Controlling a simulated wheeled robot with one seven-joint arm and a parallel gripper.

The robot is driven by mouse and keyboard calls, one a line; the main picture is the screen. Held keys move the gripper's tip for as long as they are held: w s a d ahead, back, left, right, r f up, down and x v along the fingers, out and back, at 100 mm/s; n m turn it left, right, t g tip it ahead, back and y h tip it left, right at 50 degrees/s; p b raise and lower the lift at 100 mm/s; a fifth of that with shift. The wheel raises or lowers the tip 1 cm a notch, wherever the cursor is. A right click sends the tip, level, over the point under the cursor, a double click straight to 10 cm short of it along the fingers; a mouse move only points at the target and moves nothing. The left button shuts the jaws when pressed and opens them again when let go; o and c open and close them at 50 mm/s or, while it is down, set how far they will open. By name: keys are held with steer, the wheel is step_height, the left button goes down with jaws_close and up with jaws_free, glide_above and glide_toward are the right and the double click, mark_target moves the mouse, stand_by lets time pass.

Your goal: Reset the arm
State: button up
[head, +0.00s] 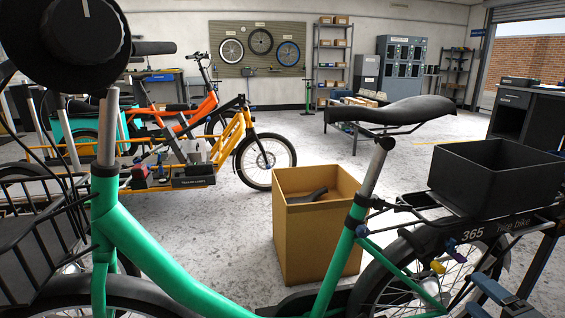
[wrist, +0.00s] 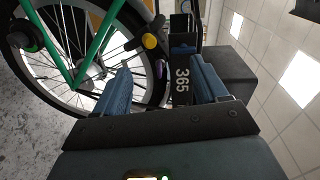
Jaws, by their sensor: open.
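My gripper (head: 508,285) is at the lower right of the head view, beside the rear of a green bike (head: 155,255). In the wrist view my gripper (wrist: 163,82) has its two blue fingers spread apart with nothing held between them. The yellow knob (head: 438,267) and purple part (head: 452,246) also show in the head view. Most of my arm is out of the picture.
A black box (head: 490,180) sits on the bike's rear rack, close to my gripper. An open cardboard box (head: 315,235) with a dark item inside stands behind the green bike. Floor (head: 400,165) beyond is clear.

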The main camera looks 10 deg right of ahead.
steer(key=s+a+f+n+g+h, duration=0.1)
steer(key=s+a+f+n+g, duration=0.1)
steer(key=s+a+f, duration=0.4)
steer(key=s+a+f+n+g+h, duration=0.1)
steer(key=s+a+f+n, duration=0.15)
steer(key=s+a, duration=0.4)
steer(key=s+a+r+n, duration=0.2)
steer(key=s+a+n, duration=0.2)
steer(key=s, duration=0.4)
steer(key=s+a+r+n, duration=0.3)
steer(key=s, duration=0.6)
steer(key=s+a+r+n+y, duration=0.2)
steer(key=s+a+r+n, duration=0.25)
steer(key=s+r, duration=0.2)
step_height(320, 180, up, 27)
steer(key=p, duration=2.6)
steer(key=shift+w+n+t+p, duration=0.25)
steer(key=shift+n+t+p, duration=0.05)
steer(key=shift+d, duration=0.1)
steer(key=shift+c, duration=0.4)
